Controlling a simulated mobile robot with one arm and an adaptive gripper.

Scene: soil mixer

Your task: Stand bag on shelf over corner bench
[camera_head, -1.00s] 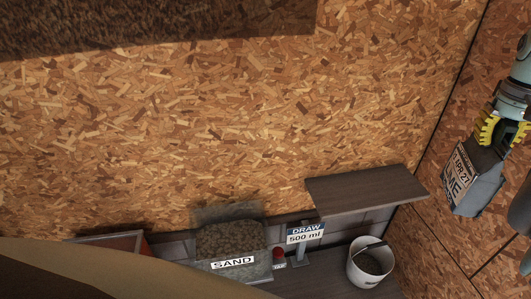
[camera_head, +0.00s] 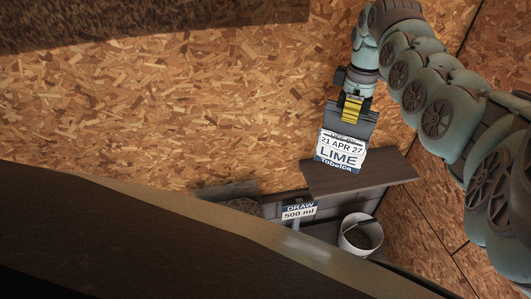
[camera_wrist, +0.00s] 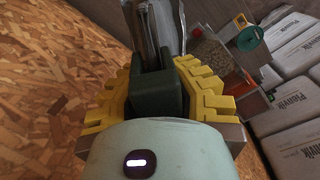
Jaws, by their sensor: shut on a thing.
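The grey bag (camera_head: 342,147), labelled LIME and 21 APR 27, hangs roughly upright, tilted slightly, in the head view. My gripper (camera_head: 353,108) is shut on its top edge with yellow finger pads. The dark shelf (camera_head: 385,179) is fixed near the wall corner; the bag's lower edge overlaps its back left part in the picture. I cannot tell whether bag and shelf touch.
A white bucket (camera_head: 360,235) stands below the shelf, beside the DRAW 500 ml sign (camera_head: 298,211). A dark surface (camera_head: 120,235) fills the lower left. White sacks (camera_wrist: 287,97) are stacked at the right in the wrist view. My arm covers the upper right.

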